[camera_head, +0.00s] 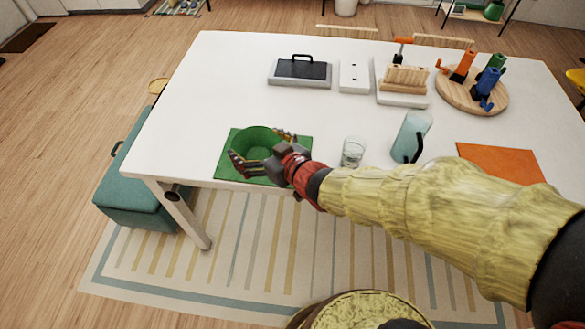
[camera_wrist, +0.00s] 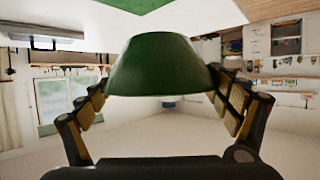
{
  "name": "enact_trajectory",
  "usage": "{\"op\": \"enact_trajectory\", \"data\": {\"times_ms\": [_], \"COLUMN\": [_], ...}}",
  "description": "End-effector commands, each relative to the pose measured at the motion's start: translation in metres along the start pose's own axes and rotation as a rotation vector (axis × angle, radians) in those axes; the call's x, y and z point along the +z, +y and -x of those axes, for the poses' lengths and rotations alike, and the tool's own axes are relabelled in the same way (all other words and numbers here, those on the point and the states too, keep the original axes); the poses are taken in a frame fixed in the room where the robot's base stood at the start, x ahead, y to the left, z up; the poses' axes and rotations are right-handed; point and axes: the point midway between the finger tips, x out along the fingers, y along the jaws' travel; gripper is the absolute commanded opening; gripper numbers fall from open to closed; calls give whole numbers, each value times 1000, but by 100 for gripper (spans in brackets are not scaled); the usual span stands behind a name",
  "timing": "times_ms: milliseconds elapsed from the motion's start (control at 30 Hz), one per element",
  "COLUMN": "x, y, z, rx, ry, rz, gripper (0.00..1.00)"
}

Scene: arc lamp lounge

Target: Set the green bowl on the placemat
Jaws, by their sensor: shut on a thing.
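A green bowl (camera_head: 253,140) is upright between the fingers of my gripper (camera_head: 262,149), over the green placemat (camera_head: 228,171) near the table's front left edge. My gripper is shut on the bowl, with one finger on each side of it. In the wrist view the bowl (camera_wrist: 160,65) fills the space between the fingers, and that picture looks upside down. A green patch of the placemat (camera_wrist: 140,4) shows at its top edge. I cannot tell whether the bowl's base touches the placemat. The bowl and my gripper hide part of the placemat.
A clear glass (camera_head: 353,151) and a light blue pitcher (camera_head: 411,138) stand right of my gripper, close to my arm. An orange placemat (camera_head: 500,162) lies further right. The table's left side is clear.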

Motion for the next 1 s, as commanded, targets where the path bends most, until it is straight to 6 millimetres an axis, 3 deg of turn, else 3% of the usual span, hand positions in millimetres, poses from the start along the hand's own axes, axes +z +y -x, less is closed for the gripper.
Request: {"op": "enact_trajectory", "data": {"times_ms": [167,600,700,833,1000], "x": [8,15,30,39,44], "y": [4,18,20,22,24], "z": [-7,-106,-126,-147,-159], "rx": [15,17,17,17,17], "ry": [1,0,-3,1,2], "rz": [-6,-7,-7,-7,-6], "gripper": [56,56,56,56,56]}}
